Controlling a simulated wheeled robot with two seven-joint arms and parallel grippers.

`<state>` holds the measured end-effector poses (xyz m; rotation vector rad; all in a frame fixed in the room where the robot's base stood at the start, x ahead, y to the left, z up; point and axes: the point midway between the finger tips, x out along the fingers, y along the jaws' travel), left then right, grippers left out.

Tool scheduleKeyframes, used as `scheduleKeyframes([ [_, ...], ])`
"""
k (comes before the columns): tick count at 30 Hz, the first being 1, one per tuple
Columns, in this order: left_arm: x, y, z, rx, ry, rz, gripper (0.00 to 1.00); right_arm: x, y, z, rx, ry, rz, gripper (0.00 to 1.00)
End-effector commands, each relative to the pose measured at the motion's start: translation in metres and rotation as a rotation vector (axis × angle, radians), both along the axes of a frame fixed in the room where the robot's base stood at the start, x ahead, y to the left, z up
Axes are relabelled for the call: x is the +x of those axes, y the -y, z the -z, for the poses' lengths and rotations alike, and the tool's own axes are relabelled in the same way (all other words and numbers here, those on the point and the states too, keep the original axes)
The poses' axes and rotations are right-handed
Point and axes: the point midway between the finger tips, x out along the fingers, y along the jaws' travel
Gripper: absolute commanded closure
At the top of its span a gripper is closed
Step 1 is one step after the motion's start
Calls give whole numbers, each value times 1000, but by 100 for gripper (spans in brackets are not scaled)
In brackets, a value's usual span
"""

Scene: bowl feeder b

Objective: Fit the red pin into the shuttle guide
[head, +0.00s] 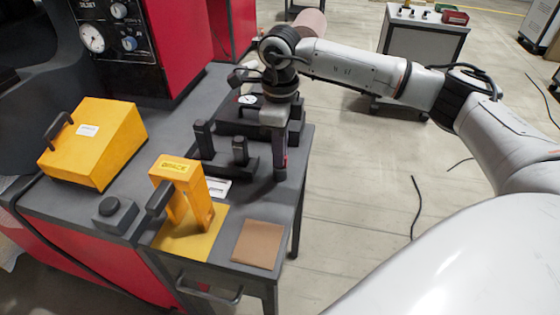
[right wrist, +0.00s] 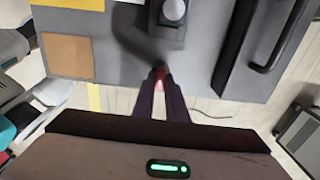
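My right gripper (head: 280,170) points down at the right edge of the grey table, beside a black fixture. In the right wrist view its fingers (right wrist: 160,78) are close together on the red pin (right wrist: 158,72), whose reddish end shows between the tips. Most of the pin is hidden by the fingers. The black fixture with two uprights (head: 238,150) stands left of the gripper, apart from it; I cannot tell for sure whether it is the shuttle guide. A round-topped part of it shows in the right wrist view (right wrist: 173,12). My left gripper is not in view.
A dark box with a dial (head: 250,112) stands behind the fixture. A yellow press (head: 180,190) on a yellow mat, a brown mat (head: 258,243), a black button box (head: 115,214) and a large yellow box (head: 95,142) occupy the table. Open floor lies right of it.

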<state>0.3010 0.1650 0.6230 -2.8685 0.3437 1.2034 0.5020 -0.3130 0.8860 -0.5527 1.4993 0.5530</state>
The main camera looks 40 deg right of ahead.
Motion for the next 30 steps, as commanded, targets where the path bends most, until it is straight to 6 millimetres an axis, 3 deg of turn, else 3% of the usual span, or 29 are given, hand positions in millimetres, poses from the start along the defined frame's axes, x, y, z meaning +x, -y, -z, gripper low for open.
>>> scheduleKeyframes([
  [11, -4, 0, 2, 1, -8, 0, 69, 1, 0, -7, 0, 3, 0, 100],
  [24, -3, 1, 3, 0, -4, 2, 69, 1, 0, -86, 0, 4, 0, 100],
  [30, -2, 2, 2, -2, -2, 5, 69, 0, 0, -100, 1, 1, -1, 100],
])
